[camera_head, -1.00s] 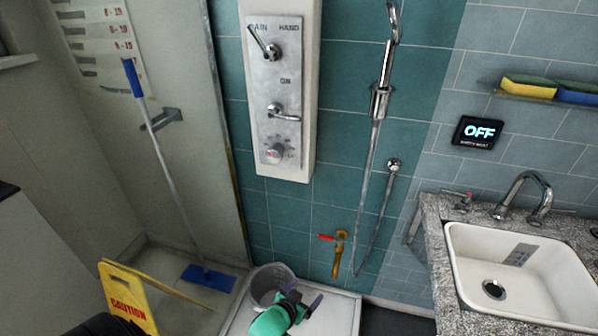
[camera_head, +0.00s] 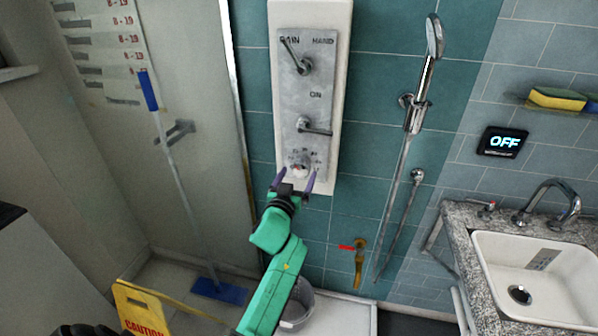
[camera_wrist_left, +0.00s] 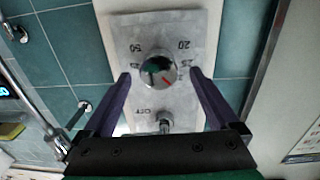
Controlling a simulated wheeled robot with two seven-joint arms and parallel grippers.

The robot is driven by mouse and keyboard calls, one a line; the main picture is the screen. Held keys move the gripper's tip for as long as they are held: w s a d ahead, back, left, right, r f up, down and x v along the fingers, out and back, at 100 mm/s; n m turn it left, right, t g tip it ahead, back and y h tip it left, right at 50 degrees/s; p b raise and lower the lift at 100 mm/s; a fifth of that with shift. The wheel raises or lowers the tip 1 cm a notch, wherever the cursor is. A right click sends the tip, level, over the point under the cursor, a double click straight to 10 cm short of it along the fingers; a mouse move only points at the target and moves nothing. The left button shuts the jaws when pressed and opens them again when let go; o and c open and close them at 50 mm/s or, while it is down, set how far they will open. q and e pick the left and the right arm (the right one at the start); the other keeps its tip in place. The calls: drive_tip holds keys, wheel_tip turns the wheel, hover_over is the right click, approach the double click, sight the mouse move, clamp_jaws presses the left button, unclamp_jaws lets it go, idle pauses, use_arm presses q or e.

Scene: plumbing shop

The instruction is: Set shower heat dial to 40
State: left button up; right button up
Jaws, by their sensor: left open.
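The shower heat dial (camera_head: 299,171) is a small round chrome knob at the bottom of the grey control plate (camera_head: 305,85) on the white shower panel. In the left wrist view the dial (camera_wrist_left: 158,68) appears upside down, with a red mark on its face pointing to the lower right. The numbers 50 and 20 are readable there; others near the fingers are partly hidden. My left gripper (camera_head: 295,180) is open at the dial, its purple fingers one on each side. In the wrist view the fingers (camera_wrist_left: 160,78) show gaps to the knob. My right gripper is not seen.
Above the dial are an ON lever (camera_head: 315,126) and a RAIN/HAND lever (camera_head: 297,55). A blue-handled mop (camera_head: 180,180), yellow caution sign (camera_head: 140,308) and grey bucket (camera_head: 298,305) stand below.

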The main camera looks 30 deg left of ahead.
use_arm(q)
drive_tip(key=shift+x, duration=0.95)
drive_tip(key=shift+c, duration=0.6)
drive_tip(key=shift+s, duration=0.1)
drive_tip(key=c, duration=1.3)
drive_tip(key=shift+o, duration=0.2)
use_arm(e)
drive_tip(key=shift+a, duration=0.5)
